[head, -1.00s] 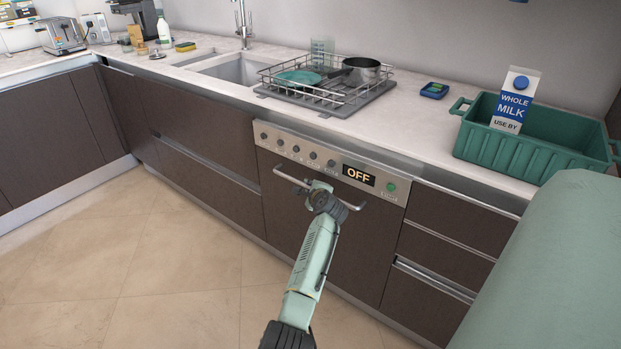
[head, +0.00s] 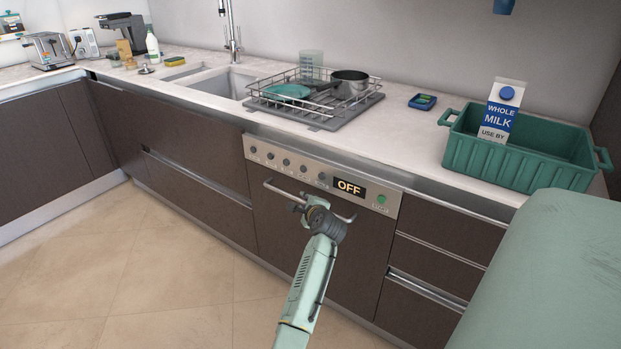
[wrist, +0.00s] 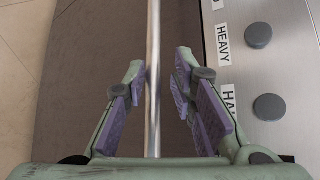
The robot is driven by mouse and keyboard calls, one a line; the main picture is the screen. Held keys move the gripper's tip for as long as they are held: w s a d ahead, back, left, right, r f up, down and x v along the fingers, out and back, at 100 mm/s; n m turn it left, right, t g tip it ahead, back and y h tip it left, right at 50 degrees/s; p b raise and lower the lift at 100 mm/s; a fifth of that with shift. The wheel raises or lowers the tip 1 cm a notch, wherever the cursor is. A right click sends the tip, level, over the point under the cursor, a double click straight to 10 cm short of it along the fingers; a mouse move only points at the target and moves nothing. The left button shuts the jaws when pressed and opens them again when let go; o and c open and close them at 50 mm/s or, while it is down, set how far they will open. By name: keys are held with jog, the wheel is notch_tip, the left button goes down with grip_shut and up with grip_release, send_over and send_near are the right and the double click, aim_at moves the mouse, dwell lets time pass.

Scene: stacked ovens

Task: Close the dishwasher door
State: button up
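The dishwasher door (head: 290,235) is a dark brown panel under the counter, and it looks upright and flush with the cabinets beside it. Above it is a metal control panel (head: 262,152) with several knobs and a display reading OFF. A metal bar handle (head: 342,217) runs across the top of the door; it also shows in the wrist view (wrist: 153,70). My gripper (wrist: 158,85) is open, with its purple-padded fingers on either side of the bar and a gap visible on both sides. In the head view, my wrist partly hides the handle and door.
Drawers (head: 435,260) stand right of the dishwasher and cabinets (head: 185,155) left of it. On the counter are a dish rack (head: 322,118) and a green crate (head: 480,160) with a milk carton (head: 501,112). The tiled floor (head: 130,275) in front is clear.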

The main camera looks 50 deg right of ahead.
jog(key=v, duration=0.7)
jog(key=shift+a+r, duration=0.2)
jog(key=shift+a, duration=0.05)
jog(key=shift+s, duration=0.1)
